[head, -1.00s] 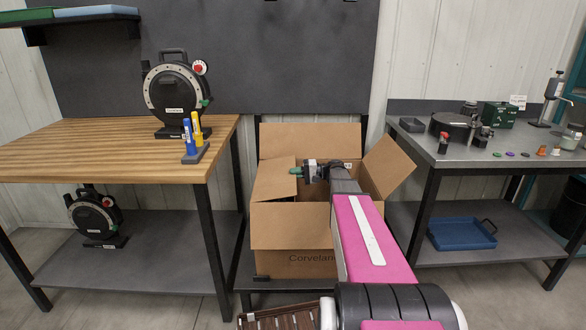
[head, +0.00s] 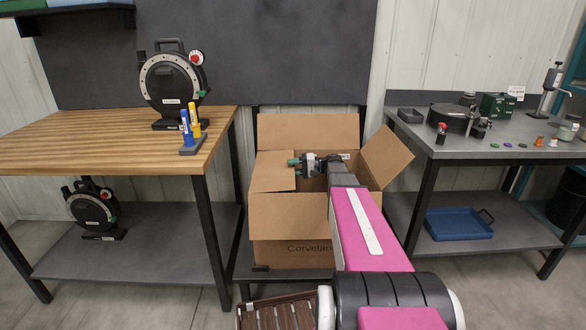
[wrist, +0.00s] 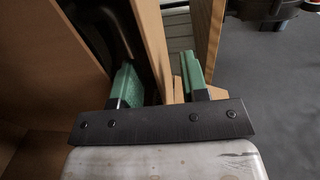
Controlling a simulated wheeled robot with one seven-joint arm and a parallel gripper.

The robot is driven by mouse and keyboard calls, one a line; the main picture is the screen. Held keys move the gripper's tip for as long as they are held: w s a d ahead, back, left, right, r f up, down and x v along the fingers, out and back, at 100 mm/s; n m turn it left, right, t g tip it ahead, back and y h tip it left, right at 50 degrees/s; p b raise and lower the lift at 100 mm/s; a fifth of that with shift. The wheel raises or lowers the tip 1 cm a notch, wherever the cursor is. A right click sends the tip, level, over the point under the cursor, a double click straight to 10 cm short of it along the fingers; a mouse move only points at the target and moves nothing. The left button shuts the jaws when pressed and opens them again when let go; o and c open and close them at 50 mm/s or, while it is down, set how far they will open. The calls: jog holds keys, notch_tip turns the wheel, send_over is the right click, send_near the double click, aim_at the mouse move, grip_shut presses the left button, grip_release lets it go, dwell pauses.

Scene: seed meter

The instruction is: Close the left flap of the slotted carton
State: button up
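The brown carton (head: 292,253) stands on a low dark stand between two tables. Its left flap (head: 270,178) leans in over the left part of the opening. The back flap (head: 308,132) stands up, the right flap (head: 386,157) slants outward, and the front flap (head: 288,216) hangs down in front. My gripper (head: 293,161) is at the upper right edge of the left flap. In the wrist view its green fingers (wrist: 160,80) are apart, with a cardboard edge (wrist: 153,45) between them, nearer the left finger. I cannot tell whether they touch it.
The wooden table (head: 100,140) on the left bears a seed meter (head: 172,90) and blue and yellow markers (head: 190,128). The grey table (head: 470,150) on the right holds small parts, with a blue tray (head: 458,224) below. My arm crosses the carton's front right side.

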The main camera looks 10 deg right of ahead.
jog(key=shift+d, duration=0.1)
jog(key=f+v, duration=0.1)
jog(key=v, duration=0.9)
jog(key=shift+d+r, duration=0.3)
jog(key=shift+r, duration=0.1)
